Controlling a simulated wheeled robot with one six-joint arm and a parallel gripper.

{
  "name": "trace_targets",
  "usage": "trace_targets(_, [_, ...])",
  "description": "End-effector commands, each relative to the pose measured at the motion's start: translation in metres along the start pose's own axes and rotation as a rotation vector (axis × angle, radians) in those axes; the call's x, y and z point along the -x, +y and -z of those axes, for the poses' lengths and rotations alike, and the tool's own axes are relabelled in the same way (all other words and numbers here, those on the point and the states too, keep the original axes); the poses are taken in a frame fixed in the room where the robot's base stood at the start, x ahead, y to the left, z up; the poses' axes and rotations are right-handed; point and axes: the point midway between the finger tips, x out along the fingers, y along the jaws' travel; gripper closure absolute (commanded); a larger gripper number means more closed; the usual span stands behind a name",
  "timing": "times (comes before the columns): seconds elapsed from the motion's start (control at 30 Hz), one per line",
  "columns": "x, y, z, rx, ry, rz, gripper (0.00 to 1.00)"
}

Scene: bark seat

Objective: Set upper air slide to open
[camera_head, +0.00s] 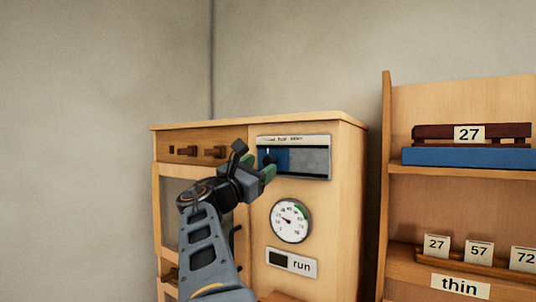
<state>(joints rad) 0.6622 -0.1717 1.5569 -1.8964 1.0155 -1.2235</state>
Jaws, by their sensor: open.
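A wooden cabinet (338,220) stands in the middle of the picture. Across its upper left front runs a wooden strip (232,137) with several small dark brown blocks or knobs (192,151) on it. I cannot tell for sure which part is the upper air slide. A labelled panel (308,160) with a blue part at left and a grey part at right is on the upper right front; its lettering is too small to read. My gripper (267,168) is open and empty, its greenish fingers in front of the panel's lower left. They hide part of it; I cannot tell whether they touch.
Below the panel are a round dial gauge (290,221) and a "run" sign (291,263). A wooden shelf (450,169) at right holds a blue block (465,157), number cards (479,251) and a "thin" label (460,285). My arm covers part of the cabinet's left front.

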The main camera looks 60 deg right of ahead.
Motion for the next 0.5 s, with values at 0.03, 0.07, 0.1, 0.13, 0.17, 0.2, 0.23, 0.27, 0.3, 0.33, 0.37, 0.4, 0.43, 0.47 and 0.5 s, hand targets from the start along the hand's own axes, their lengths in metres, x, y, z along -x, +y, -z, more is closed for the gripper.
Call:
trace_targets(0.03, [-0.010,0.000,-0.003,0.002,-0.001,0.003,0.42])
trace_targets(0.07, [-0.014,0.000,-0.002,0.002,0.000,0.003,0.42])
trace_targets(0.1, [-0.019,0.000,-0.002,0.002,0.000,0.003,0.42])
trace_targets(0.13, [-0.022,0.000,-0.002,0.002,0.000,0.002,0.42])
trace_targets(0.17, [-0.025,0.000,-0.002,0.001,0.000,0.001,0.42])
trace_targets(0.2, [-0.029,0.000,-0.002,0.001,0.000,0.002,0.42])
trace_targets(0.23, [-0.031,0.000,-0.001,0.000,0.000,0.002,0.42])
trace_targets(0.27, [-0.033,0.000,-0.001,0.000,0.000,0.001,0.42])
trace_targets(0.3, [-0.035,0.000,-0.001,-0.001,0.000,0.000,0.42])
trace_targets(0.33, [-0.037,0.000,-0.001,0.000,0.000,0.000,0.42])
trace_targets(0.37, [-0.038,0.000,-0.001,0.000,0.000,0.000,0.42])
trace_targets(0.4, [-0.039,0.000,-0.001,0.000,0.000,0.000,0.42])
trace_targets(0.43, [-0.040,0.000,0.000,0.000,0.000,0.000,0.42])
trace_targets(0.47, [-0.040,0.000,0.000,-0.001,0.000,0.000,0.42])
trace_targets(0.5, [-0.041,0.000,0.000,-0.001,0.000,0.000,0.42])
